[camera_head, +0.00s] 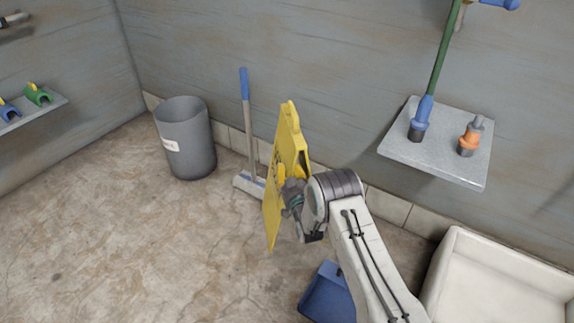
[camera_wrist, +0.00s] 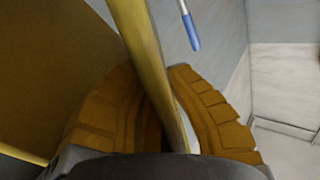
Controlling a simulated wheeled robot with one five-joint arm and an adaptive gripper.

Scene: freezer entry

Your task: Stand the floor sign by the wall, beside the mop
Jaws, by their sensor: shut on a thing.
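The yellow floor sign (camera_head: 288,165) is upright and held by my gripper (camera_head: 289,192) at its right side. In the wrist view, the two ribbed fingers of my gripper (camera_wrist: 163,105) are closed around a yellow edge of the sign (camera_wrist: 142,45). The mop (camera_head: 248,125) has a blue-topped grey handle and leans near the wall, its head on the floor just left of the sign. Its blue handle end also shows in the wrist view (camera_wrist: 193,32). The sign's lower end overlaps the floor in the picture; I cannot tell whether it touches.
A grey bin (camera_head: 186,138) stands at the wall, left of the mop. A blue dustpan-like object (camera_head: 329,294) lies below my arm. A white basin (camera_head: 452,262) is at lower right. A wall shelf (camera_head: 397,143) holds fittings. The floor at left is clear.

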